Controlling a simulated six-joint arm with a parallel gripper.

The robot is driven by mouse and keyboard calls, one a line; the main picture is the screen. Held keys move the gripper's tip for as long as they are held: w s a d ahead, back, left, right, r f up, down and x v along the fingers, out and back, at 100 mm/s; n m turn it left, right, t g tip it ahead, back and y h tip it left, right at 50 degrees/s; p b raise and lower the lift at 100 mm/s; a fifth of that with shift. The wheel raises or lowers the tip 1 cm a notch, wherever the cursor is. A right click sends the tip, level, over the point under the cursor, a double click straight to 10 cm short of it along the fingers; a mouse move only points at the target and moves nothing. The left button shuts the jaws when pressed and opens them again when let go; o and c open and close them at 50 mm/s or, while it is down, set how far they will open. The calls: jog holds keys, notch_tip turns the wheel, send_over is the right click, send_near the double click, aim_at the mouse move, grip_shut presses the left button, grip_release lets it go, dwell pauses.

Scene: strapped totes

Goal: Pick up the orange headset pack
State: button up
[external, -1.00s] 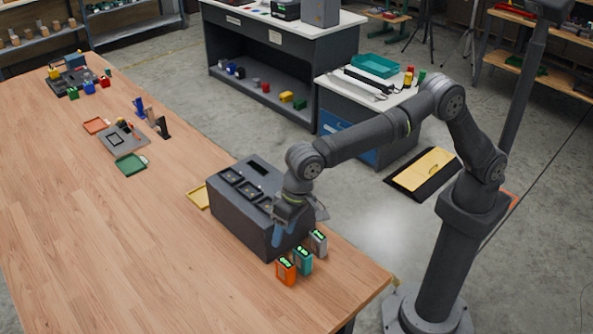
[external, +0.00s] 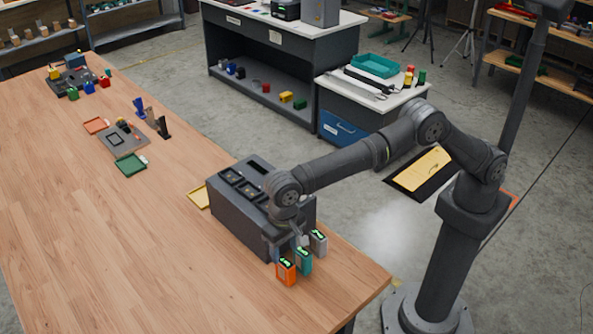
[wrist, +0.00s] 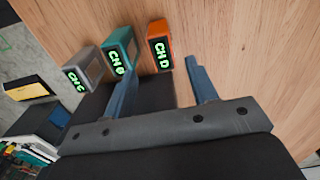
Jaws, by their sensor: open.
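The orange headset pack (external: 286,271) stands upright on the wooden table, at the front end of a row of three packs. In the wrist view the orange pack (wrist: 159,46) shows a dark face with green lettering "CH D", just beyond my fingertips. My gripper (external: 286,250) is open and empty, just behind and above the orange pack, beside the dark box. In the wrist view my gripper (wrist: 160,75) has its two blue fingers spread, the left one near the teal pack's lower edge. Contact with any pack cannot be told.
A teal pack (external: 303,260) stands close beside the orange one, and a grey pack (external: 318,242) stands behind it. The dark slotted box (external: 235,222) is directly left of them. The table (external: 130,260) in front and to the left is clear.

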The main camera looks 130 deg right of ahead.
aim_at(285, 262)
jog(key=f, duration=0.7)
jog(key=shift+w+a+f, duration=0.15)
jog(key=shift+a+f, duration=0.1)
grip_shut()
jog(key=shift+r, duration=0.1)
notch_tip(285, 262, up, 10)
jog(key=shift+f, duration=0.1)
